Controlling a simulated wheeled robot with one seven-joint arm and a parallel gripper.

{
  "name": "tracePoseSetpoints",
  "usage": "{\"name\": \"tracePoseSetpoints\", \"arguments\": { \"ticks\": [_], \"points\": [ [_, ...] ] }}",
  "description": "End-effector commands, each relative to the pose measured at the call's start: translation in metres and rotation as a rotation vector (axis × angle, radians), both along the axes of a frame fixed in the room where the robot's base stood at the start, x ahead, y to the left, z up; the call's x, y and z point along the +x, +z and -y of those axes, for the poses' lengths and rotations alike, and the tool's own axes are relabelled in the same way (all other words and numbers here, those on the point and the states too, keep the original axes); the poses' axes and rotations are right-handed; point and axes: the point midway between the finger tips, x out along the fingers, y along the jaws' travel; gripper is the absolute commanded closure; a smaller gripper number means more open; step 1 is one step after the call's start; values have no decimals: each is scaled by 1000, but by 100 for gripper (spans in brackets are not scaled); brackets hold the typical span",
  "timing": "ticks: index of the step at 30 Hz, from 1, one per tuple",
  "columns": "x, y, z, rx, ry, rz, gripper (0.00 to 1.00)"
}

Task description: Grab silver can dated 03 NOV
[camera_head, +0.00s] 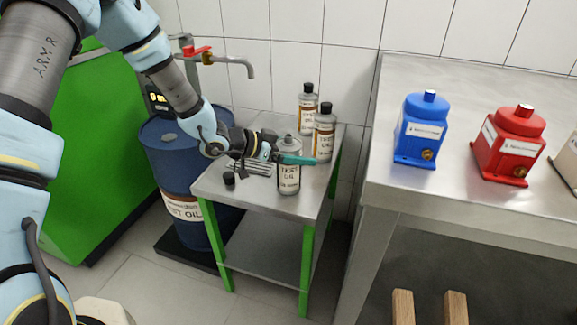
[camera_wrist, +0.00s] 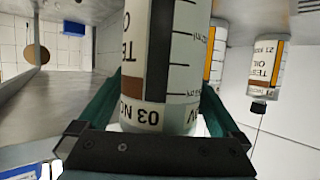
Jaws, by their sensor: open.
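A silver can (camera_head: 289,178) with a "TEST OIL" label stands upright at the front of the small metal table. In the wrist view the can (camera_wrist: 160,75) fills the middle, and its upside-down label reads "03 NO" with the end cut off. My gripper (camera_head: 296,159) is at this can, with its teal fingers apart. In the wrist view my gripper (camera_wrist: 158,108) has one finger on each side of the can; I cannot tell whether either finger touches it.
Two similar cans (camera_head: 324,133) (camera_head: 307,110) stand behind on the small table (camera_head: 265,205). A black cap (camera_head: 229,179) lies at its left. A blue drum (camera_head: 178,165) stands left. A workbench (camera_head: 400,190) at right holds blue (camera_head: 420,132) and red (camera_head: 510,145) pumps.

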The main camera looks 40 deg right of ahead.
Motion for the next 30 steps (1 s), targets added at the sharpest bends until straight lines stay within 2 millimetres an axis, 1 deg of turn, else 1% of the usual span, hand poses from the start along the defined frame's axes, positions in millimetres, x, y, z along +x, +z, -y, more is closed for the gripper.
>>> {"name": "tracePoseSetpoints", "arguments": {
  "ticks": [3,27,30],
  "points": [
    [0,0,0,0,0,0,1],
    [0,0,-1,0,0,-1,91],
    [0,0,-1,0,0,-1,100]
  ]
}}
